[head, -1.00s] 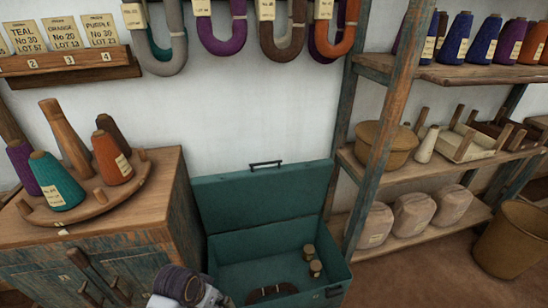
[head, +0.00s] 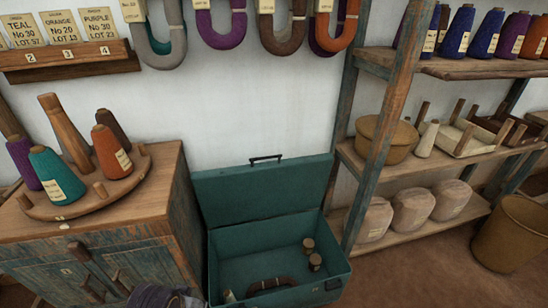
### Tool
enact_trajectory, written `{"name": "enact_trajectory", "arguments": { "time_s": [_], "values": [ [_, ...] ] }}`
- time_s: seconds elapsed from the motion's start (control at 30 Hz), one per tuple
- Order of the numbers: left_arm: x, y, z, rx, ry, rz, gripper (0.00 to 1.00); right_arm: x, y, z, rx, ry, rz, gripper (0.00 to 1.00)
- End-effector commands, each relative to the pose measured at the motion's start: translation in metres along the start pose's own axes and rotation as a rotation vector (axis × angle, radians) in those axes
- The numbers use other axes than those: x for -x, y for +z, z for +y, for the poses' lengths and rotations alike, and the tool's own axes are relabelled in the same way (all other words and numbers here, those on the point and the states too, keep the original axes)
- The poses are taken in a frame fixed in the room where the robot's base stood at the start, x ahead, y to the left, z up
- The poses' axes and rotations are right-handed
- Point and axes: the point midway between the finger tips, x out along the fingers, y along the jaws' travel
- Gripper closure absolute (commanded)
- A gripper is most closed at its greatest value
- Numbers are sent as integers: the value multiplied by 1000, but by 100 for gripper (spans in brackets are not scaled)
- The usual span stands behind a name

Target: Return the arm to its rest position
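Only a small dark and pale part of my arm shows at the bottom edge of the head view, in front of the wooden cabinet (head: 110,222). I cannot tell which part of the arm it is. No gripper fingers are in view. The open teal chest (head: 285,240) stands right of the cabinet with its lid up against the wall. Inside it lie two small spools (head: 311,254) at the right, a brown curved handle-like piece (head: 270,285) at the front and a small pale object (head: 229,296) at the front left.
A round wooden stand (head: 85,197) on the cabinet holds a teal cone (head: 55,175), a purple cone (head: 25,165) and an orange cone (head: 111,153). A shelf rack (head: 420,175) with yarn, basket and sacks stands right. A bin (head: 512,233) stands on the floor. Yarn hanks hang above.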

Motion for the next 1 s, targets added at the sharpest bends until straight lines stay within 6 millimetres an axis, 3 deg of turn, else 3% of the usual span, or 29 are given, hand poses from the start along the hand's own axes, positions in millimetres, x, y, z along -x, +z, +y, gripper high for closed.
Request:
{"name": "enact_trajectory", "arguments": {
  "time_s": [0.47, 1.0],
  "values": [
    [-54, 4, 2, -3, 2, -10, 66, 0, 0, 0, 0, 0, 0, 4],
    [-183, 38, 5, -11, 6, -34, 66, 0, 0, 0, 0, 0, 0, 4]
  ]
}}
